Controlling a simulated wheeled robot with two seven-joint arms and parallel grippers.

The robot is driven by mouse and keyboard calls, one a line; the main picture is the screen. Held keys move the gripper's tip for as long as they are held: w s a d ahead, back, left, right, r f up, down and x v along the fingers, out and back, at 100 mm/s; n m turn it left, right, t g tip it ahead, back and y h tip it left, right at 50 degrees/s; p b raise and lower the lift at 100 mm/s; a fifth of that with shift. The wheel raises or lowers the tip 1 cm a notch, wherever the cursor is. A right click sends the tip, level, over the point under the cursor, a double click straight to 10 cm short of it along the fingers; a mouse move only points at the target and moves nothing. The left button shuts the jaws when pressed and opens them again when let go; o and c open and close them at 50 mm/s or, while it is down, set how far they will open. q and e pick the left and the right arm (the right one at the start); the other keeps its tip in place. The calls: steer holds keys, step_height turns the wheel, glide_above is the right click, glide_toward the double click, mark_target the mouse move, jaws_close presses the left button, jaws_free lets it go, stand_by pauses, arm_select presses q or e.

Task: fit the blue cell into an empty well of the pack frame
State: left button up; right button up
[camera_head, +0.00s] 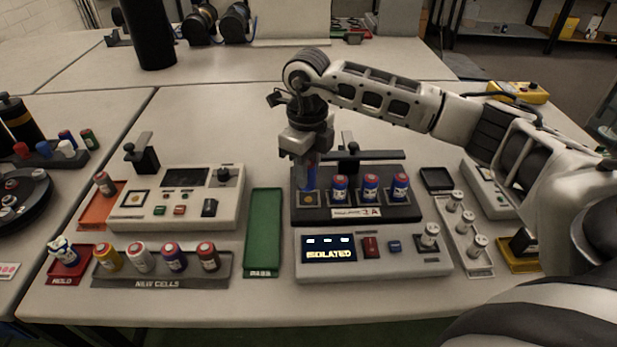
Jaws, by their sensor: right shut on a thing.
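The pack frame (350,214) is a dark block with a row of wells, right of the picture's middle. Three blue cells with red-and-white tops stand in it, one of them here (370,188). My right gripper (308,162) points down over the frame's left end and is shut on the blue cell (311,178), which looks upright. Its upper part is hidden by the jaws. Below it is the leftmost well, with a tan square (308,198); I cannot tell whether the cell's lower end is inside it. My left gripper is not in view.
A console (375,268) reading "ISOLATED" stands in front of the frame. Left are an empty green PASS tray (263,235), a tester box (180,200), a NEW CELLS rack (160,273) with several cells, and a red HOLD tray (66,279). A pale tray (480,262) with silver cylinders lies right.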

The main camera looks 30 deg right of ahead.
mark_target(309, 183)
steer(key=shift+w+d+f, duration=0.35)
steer(key=shift+w+f, duration=0.1)
steer(key=shift+f, duration=0.25)
steer(key=f, duration=0.1)
steer(key=f+p, duration=0.1)
steer(key=f, duration=0.1)
steer(key=shift+w+d, duration=0.2)
steer(key=shift+f, duration=0.3)
steer(key=shift+f+b, duration=0.3)
steer(key=shift+f, duration=0.05)
steer(key=o, duration=1)
